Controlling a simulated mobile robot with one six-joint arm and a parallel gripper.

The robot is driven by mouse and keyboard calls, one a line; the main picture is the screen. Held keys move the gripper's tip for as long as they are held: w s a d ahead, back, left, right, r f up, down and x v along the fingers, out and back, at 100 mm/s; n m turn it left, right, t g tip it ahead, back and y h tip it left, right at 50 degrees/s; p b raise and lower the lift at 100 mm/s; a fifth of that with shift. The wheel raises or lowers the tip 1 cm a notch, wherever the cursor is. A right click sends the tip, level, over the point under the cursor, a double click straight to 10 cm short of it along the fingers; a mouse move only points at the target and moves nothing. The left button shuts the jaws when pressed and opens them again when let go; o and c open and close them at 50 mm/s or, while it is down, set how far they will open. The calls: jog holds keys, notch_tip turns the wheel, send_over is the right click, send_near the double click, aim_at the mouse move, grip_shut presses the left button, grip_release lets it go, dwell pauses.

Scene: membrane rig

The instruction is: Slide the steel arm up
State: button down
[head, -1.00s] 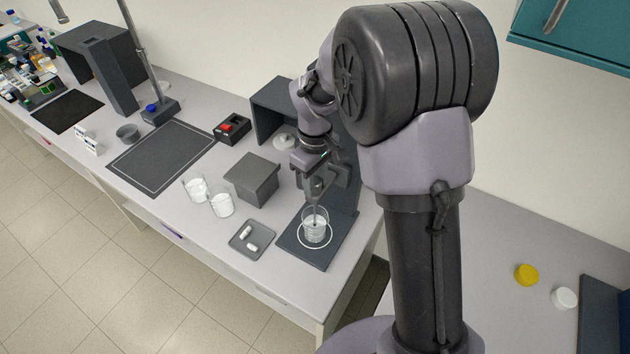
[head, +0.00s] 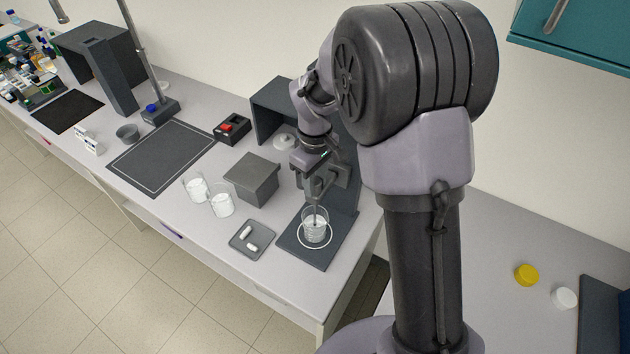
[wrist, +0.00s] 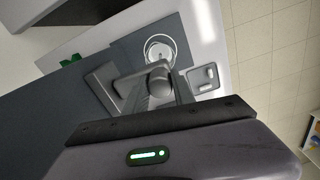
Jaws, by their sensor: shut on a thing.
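My gripper (head: 316,188) is above the front right end of the bench, at a dark grey stand with an upright panel. It is shut on the steel arm, whose parts are hard to tell from my fingers in the head view. In the wrist view the grey steel arm (wrist: 110,82) runs to a rounded end between my fingers. A thin rod hangs below it into a glass beaker (head: 315,232). The beaker stands in a white ring on the stand's dark base (head: 300,254). It also shows in the wrist view (wrist: 160,50).
A grey tray (head: 252,239) with small white pieces lies left of the base. A grey box (head: 252,178) and two beakers with white contents (head: 221,204) stand further left. A red-buttoned box (head: 232,128) is behind. Bench front edge is close.

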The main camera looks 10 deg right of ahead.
notch_tip(320, 180, up, 17)
jog(key=p, duration=1.3)
jog(key=shift+w+r, duration=0.15)
jog(key=shift+r, duration=0.1)
jog(key=c, duration=1.2)
grip_release()
jog(key=shift+c, duration=0.2)
jog(key=shift+o, duration=0.9)
notch_tip(320, 180, up, 17)
jog(key=p, duration=0.2)
jog(key=shift+s+r, duration=0.15)
jog(key=shift+s, duration=0.05)
